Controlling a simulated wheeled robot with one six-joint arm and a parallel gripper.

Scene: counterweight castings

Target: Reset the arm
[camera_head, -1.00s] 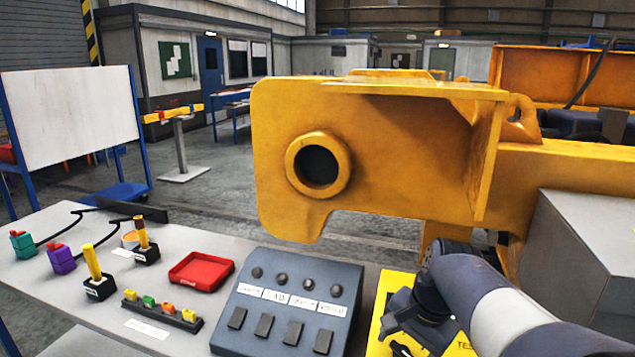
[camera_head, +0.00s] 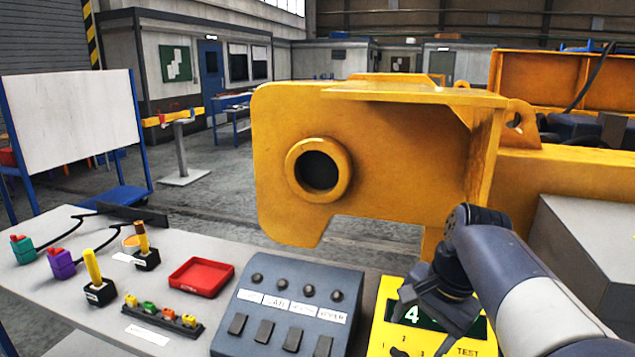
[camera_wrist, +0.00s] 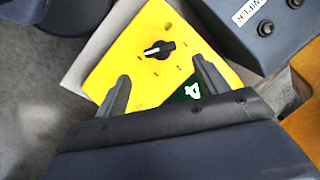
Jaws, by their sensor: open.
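My gripper (camera_wrist: 162,88) is open, with its two fingers apart and nothing between them. In the wrist view it is above a yellow tester (camera_wrist: 120,68), which has a black knob (camera_wrist: 160,50) with a white pointer just beyond the fingertips. A dark display (camera_wrist: 186,95) with a green-white 4 shows partly between the fingers. In the head view the yellow tester (camera_head: 381,330) lies at the bottom right of centre, partly hidden by my arm and gripper, and its display (camera_head: 411,314) reads 4. The fingers look clear of the knob.
A grey switch panel (camera_head: 262,312) stands left of the tester. A red tray (camera_head: 201,278), joysticks (camera_head: 95,270) and a button strip (camera_head: 160,315) sit further left on the bench. A large yellow casting (camera_head: 400,140) rises behind. A grey box (camera_head: 575,235) stands at right.

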